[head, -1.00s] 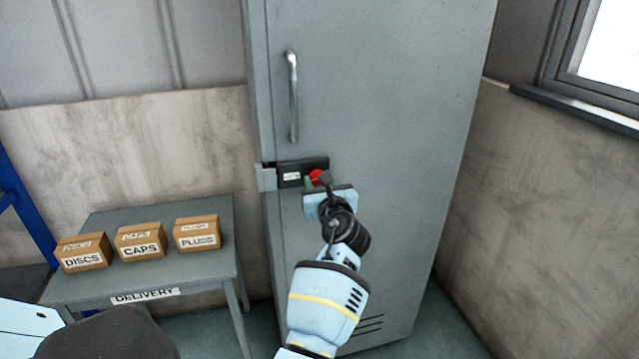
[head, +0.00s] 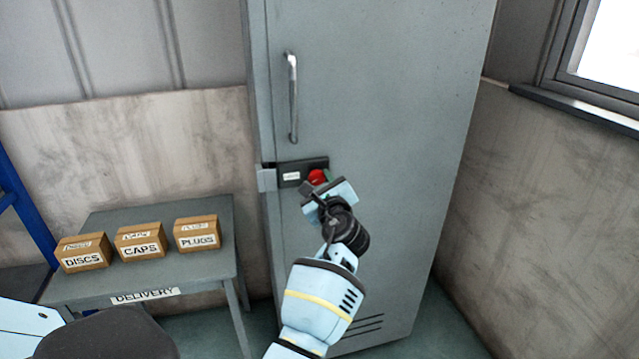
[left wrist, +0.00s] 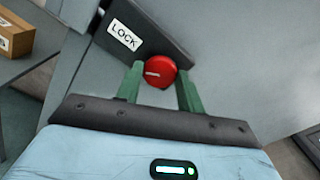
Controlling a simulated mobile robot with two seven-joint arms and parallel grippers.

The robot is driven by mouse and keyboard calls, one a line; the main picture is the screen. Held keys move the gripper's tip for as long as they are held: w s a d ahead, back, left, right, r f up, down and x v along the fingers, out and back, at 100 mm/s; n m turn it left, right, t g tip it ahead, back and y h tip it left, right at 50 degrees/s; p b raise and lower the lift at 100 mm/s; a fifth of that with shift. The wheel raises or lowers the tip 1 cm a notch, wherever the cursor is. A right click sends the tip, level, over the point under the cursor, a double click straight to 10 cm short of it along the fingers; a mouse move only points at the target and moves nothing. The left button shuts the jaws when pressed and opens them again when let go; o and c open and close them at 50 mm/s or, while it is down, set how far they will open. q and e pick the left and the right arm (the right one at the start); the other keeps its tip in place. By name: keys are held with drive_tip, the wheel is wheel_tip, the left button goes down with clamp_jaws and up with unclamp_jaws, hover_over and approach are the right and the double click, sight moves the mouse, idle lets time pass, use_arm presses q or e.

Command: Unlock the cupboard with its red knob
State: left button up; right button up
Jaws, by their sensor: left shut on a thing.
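The grey cupboard (head: 380,110) stands shut against the wall, with a long silver handle (head: 293,97) on its door. Below the handle is a dark lock plate (head: 291,175), labelled LOCK in the left wrist view (left wrist: 124,35). The red knob (head: 317,177) sits at the plate's right end; it also shows in the left wrist view (left wrist: 159,72) with a pale mark on its face. My left gripper (head: 325,182) is shut on the knob, its green fingers (left wrist: 160,84) on either side. The gripper is tilted relative to the plate. My right gripper is not in view.
A grey table (head: 207,268) labelled DELIVERY stands left of the cupboard. It holds boxes marked DISCS (head: 83,253), CAPS (head: 140,241) and PLUGS (head: 197,234). A window (head: 608,55) is at the upper right.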

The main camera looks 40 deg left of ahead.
use_arm(q)
drive_tip(key=n+b, duration=0.1)
drive_tip(key=n, duration=0.4)
drive_tip(key=shift+n, duration=0.3)
drive_tip(key=n+b, duration=0.1)
drive_tip(key=n, duration=0.4)
drive_tip(key=shift+b, duration=0.3)
drive_tip(key=shift+n, duration=0.6)
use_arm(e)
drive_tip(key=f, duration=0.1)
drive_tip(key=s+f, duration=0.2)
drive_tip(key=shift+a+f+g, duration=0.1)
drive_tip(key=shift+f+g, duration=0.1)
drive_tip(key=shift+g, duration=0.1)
use_arm(q)
drive_tip(key=shift+r+n, duration=0.1)
drive_tip(key=shift+n, duration=0.3)
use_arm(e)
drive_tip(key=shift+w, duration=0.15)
use_arm(q)
drive_tip(key=o, duration=1)
